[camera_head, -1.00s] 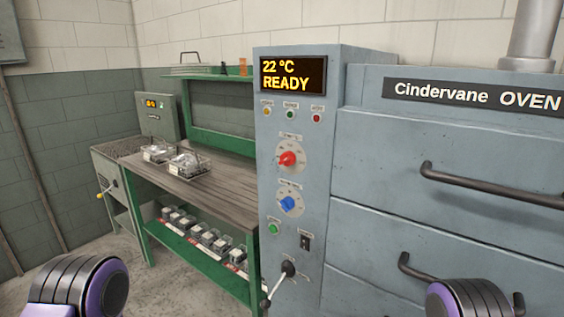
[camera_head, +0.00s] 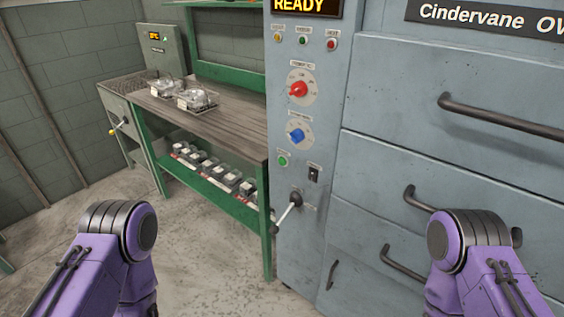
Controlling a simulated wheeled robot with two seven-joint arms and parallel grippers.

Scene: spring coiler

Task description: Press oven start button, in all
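The oven's grey control panel (camera_head: 302,220) stands in the middle of the head view, with a display (camera_head: 306,6) reading READY at the top edge. A green button (camera_head: 282,160) sits on the panel, left of a black switch (camera_head: 314,174). Above are a red knob (camera_head: 298,89) and a blue knob (camera_head: 296,135). Small lamps are under the display. A lever (camera_head: 290,208) sticks out below the button. My purple arms show at the lower left and lower right, apart from the panel. Neither gripper is in the picture.
A green-framed workbench (camera_head: 225,130) with wire baskets (camera_head: 197,100) on top and several small parts on its lower shelf stands left of the panel. Oven drawers with dark handles (camera_head: 500,118) are on the right. The floor (camera_head: 210,265) in front is clear.

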